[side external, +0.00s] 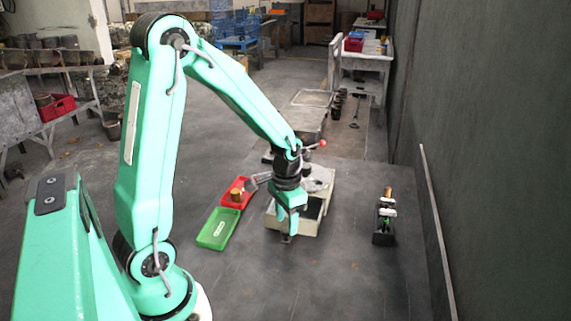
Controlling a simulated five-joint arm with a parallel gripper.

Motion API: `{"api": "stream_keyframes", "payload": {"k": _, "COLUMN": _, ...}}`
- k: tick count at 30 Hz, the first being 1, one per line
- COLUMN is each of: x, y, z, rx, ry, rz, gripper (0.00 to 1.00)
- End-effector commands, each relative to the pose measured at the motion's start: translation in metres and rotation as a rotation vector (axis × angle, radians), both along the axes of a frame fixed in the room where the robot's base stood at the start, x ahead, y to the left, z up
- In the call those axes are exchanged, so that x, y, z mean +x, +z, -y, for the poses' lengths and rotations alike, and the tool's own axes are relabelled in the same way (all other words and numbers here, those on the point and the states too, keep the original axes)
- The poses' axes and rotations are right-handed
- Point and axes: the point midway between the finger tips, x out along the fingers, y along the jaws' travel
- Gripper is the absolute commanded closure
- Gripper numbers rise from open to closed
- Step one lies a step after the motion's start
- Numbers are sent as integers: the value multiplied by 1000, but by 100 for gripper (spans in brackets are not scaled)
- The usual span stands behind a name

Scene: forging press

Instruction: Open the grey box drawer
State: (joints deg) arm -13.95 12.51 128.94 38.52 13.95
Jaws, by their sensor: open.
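The pale grey-beige box (325,190) stands on the dark floor plate, right of the picture's centre. On its near side a drawer (303,228) shows with a dark interior, so it appears at least partly pulled out; how far is hard to tell. My gripper (288,239) points down at the drawer's near front edge. It is open, and its fingertips overlap the drawer front in this view. Whether they touch it or straddle a handle cannot be told. My wrist hides part of the box top and drawer.
A red tray (228,202) with a brass-coloured piece and a green tray (212,242) lie left of the box. A black holder (384,238) with a copper-coloured cylinder stands to the right. A lever with a red knob (322,143) rises behind the box. Floor nearer the camera is clear.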

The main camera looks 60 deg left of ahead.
Motion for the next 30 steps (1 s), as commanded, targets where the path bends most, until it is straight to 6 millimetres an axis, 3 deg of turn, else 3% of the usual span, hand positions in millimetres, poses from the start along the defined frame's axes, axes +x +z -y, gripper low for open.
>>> {"api": "stream_keyframes", "payload": {"k": 13, "x": 1, "y": 50, "z": 0, "rx": 1, "ry": 0, "rz": 4, "gripper": 54}}
{"api": "stream_keyframes", "payload": {"k": 30, "x": 0, "y": 58, "z": 1, "rx": 2, "ry": 0, "rz": 7, "gripper": 54}}
